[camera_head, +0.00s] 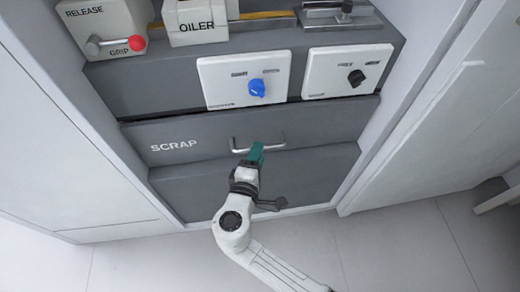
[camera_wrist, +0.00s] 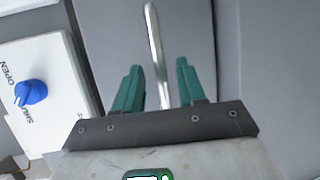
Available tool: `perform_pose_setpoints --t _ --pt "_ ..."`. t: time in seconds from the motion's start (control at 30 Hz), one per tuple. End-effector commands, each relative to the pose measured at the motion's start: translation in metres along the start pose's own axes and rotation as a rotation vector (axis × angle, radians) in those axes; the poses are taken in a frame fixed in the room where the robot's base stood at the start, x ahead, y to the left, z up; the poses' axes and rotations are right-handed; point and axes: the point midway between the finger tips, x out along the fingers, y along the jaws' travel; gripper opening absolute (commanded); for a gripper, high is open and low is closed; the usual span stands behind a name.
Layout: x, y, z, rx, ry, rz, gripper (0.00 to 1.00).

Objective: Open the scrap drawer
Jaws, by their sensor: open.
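The scrap drawer (camera_head: 210,148) is a grey front panel marked SCRAP, with a metal bar handle (camera_head: 272,147) in its middle. The panel looks flush with the cabinet. My gripper (camera_head: 256,150) is at the handle, its green fingers in front of the bar in the head view. In the wrist view the handle (camera_wrist: 153,40) runs between the two spread fingers of my gripper (camera_wrist: 158,85). The fingers stand apart from the bar on both sides. Whether the bar lies deep between the fingertips cannot be told.
Above the drawer are a white panel with a blue knob (camera_head: 257,88) and one with a black knob (camera_head: 356,78). White side walls flank the cabinet; the floor in front is clear.

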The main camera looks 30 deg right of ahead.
Motion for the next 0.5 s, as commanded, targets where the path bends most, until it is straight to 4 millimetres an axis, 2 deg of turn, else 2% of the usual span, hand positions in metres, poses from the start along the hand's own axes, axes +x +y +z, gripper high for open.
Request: perform_pose_setpoints --t 0.1,0.2,0.5 --pt "0.018 -0.001 0.001 0.0 -0.003 -0.001 0.4" --pt "0.026 -0.001 0.0 0.0 -0.001 0.0 0.4" --pt "0.033 0.0 0.001 -0.001 -0.001 -0.001 0.4"
